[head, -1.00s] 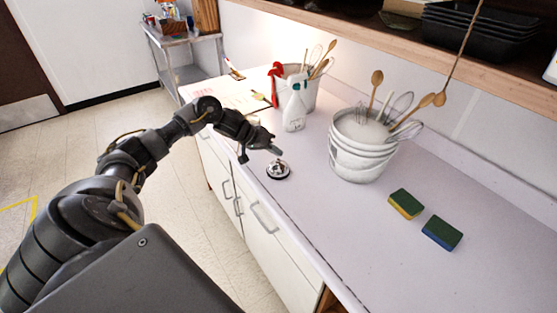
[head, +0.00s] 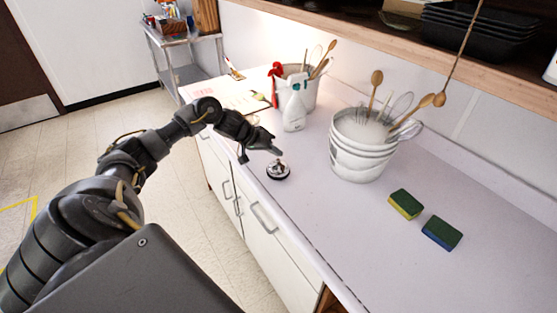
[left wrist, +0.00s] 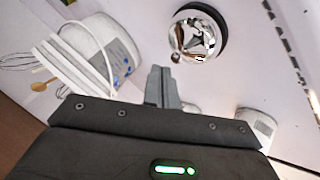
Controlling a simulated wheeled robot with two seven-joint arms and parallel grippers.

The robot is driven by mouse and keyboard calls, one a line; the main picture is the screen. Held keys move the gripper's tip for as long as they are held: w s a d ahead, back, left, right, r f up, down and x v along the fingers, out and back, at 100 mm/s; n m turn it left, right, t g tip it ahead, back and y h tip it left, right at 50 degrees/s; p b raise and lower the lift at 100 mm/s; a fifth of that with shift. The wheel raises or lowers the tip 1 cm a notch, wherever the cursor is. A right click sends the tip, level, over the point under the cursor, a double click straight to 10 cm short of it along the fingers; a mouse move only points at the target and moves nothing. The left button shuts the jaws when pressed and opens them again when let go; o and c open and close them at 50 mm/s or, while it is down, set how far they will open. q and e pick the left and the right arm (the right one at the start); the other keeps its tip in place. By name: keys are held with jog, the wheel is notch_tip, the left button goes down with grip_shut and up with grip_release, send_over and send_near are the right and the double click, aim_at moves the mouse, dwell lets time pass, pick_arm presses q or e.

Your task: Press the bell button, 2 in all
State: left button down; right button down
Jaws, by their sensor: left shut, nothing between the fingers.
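The bell (head: 278,169) is a small silver dome on a dark base, standing on the white counter near its front edge. It also shows in the left wrist view (left wrist: 198,33), at the top, just beyond the fingertips. My left gripper (head: 279,151) is shut and empty, with its fingertips above the bell in the head view. In the left wrist view the closed fingers (left wrist: 162,76) point toward the bell, and a gap shows between them and the dome. My right gripper is in neither view.
A white bucket (head: 356,159) with utensils stands right of the bell. A spray bottle (head: 294,108) and another utensil bucket (head: 312,92) stand behind. Two sponges (head: 406,203) (head: 442,233) lie at the right. A wooden shelf (head: 370,48) overhangs the counter's back.

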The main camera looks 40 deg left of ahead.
pick_arm(q)
jog(key=shift+f, duration=0.2)
jog(key=shift+f, duration=0.7)
dwell(0.6)
jog(key=shift+r, duration=0.1)
jog(key=shift+r+p, duration=0.9)
jog(key=shift+p, duration=0.55)
notch_tip(320, 180, up, 5)
jog(key=p, duration=0.5)
jog(key=shift+p, duration=0.4)
dwell(1.7)
